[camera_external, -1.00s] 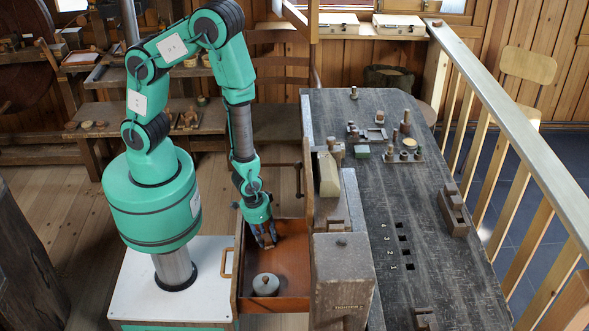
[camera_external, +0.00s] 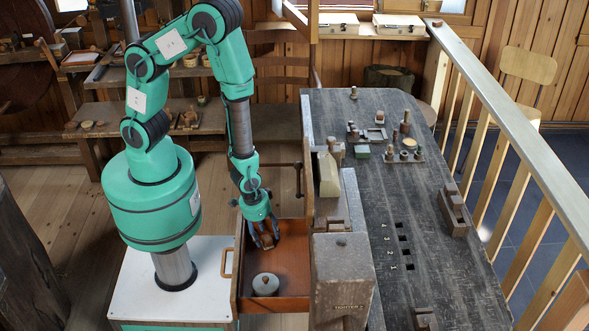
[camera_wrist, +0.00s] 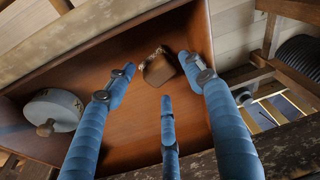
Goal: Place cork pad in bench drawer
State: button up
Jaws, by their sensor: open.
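The bench drawer (camera_external: 291,250) is pulled open at the bench's left side, and its reddish-brown floor (camera_wrist: 118,85) fills much of the wrist view. A small brown piece, which looks like the cork pad (camera_wrist: 158,69), lies on the drawer floor in the wrist view, just beyond my fingertips. In the external view the pad (camera_external: 267,240) shows small between my fingers. My gripper (camera_external: 266,244) is open, pointing down into the drawer. In the wrist view its blue fingers (camera_wrist: 160,80) are spread, with a gap between them and no clear contact with the pad.
A round grey lidded object (camera_external: 265,284) with a knob sits near the drawer's front end, left in the wrist view (camera_wrist: 52,112). The drawer walls surround my fingers. The dark benchtop (camera_external: 440,240) carries pegs and small blocks.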

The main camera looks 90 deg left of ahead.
notch_tip(320, 180, up, 10)
jog(key=s+p, duration=0.1)
jog(key=p, duration=0.5)
jog(key=shift+s+d+r, duration=0.2)
jog(key=shift+s+d, duration=0.2)
jog(key=w+d+r+m+t+h, duration=0.1)
jog(key=w+r+h, duration=0.15)
jog(key=r, duration=1.05)
jog(key=w+r+m+t+h, duration=0.15)
jog(key=w+r, duration=0.25)
jog(key=r, duration=0.9)
jog(key=s+a+r+y, duration=0.1)
jog(key=s+a+r, duration=0.3)
jog(key=r, duration=0.3)
jog(key=s+a+r+m+y, duration=0.1)
jog(key=s+a+r, duration=0.4)
jog(key=r, duration=0.3)
jog(key=s+a+r+t+y, duration=0.1)
jog(key=s+a+r, duration=0.4)
jog(key=r, duration=0.2)
jog(key=shift+a+r+m, duration=0.2)
jog(key=shift+a+m, duration=0.05)
jog(key=shift+m, duration=0.1)
